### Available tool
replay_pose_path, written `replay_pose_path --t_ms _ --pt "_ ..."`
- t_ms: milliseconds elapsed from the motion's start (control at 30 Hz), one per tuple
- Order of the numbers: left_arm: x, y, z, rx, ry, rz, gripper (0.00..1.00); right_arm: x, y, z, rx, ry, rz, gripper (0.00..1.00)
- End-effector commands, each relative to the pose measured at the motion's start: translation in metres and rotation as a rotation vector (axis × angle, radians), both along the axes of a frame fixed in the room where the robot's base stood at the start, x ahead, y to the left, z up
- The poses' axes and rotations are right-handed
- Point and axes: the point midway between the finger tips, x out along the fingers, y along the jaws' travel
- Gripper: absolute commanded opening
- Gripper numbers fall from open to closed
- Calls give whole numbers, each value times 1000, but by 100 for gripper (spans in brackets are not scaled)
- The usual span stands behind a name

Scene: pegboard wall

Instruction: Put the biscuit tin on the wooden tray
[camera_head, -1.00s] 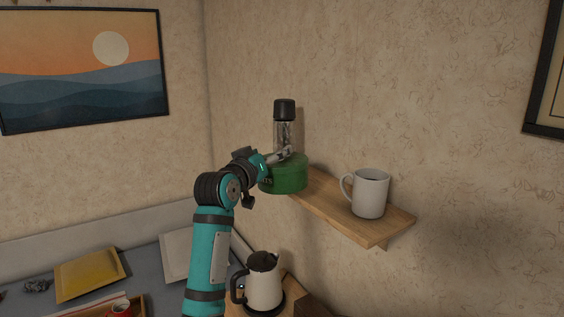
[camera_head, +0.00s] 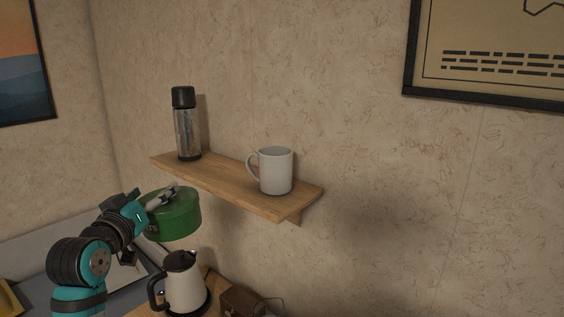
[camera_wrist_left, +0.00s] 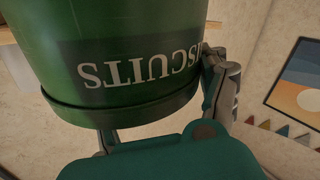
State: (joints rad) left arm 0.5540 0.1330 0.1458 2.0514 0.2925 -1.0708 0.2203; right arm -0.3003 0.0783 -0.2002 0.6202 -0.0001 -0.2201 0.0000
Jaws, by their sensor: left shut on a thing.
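The green biscuit tin (camera_head: 178,214) hangs in the air in the head view, in front of and below the left end of the wall shelf. My left gripper (camera_head: 163,199) is shut on it from the left. In the left wrist view the tin (camera_wrist_left: 125,60) fills the upper left, and its white lettering appears upside down. A gripper finger (camera_wrist_left: 222,88) lies along the tin's right side there. The wooden tray cannot be made out in the current views. My right gripper is not in view.
The wooden wall shelf (camera_head: 225,187) holds a flask (camera_head: 187,130) at its left and a white mug (camera_head: 276,171) at its right. A white kettle (camera_head: 184,285) stands below the tin. A brown box (camera_head: 240,302) is beside the kettle.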

Motion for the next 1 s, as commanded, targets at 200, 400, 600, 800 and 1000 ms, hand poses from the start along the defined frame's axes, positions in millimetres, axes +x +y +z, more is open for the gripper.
replay_pose_path --t_ms 200,400,600,800,1000 --pt "-34 -30 -99 10 9 3 17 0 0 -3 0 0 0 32" --pt "-83 -54 -167 9 8 5 17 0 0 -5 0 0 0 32" --pt "-146 -73 -216 -2 5 16 17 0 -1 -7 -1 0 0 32" --pt "-208 -86 -240 -15 -3 36 17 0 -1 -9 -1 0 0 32" --pt "-248 -91 -246 -20 -13 55 17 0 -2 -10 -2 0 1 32"
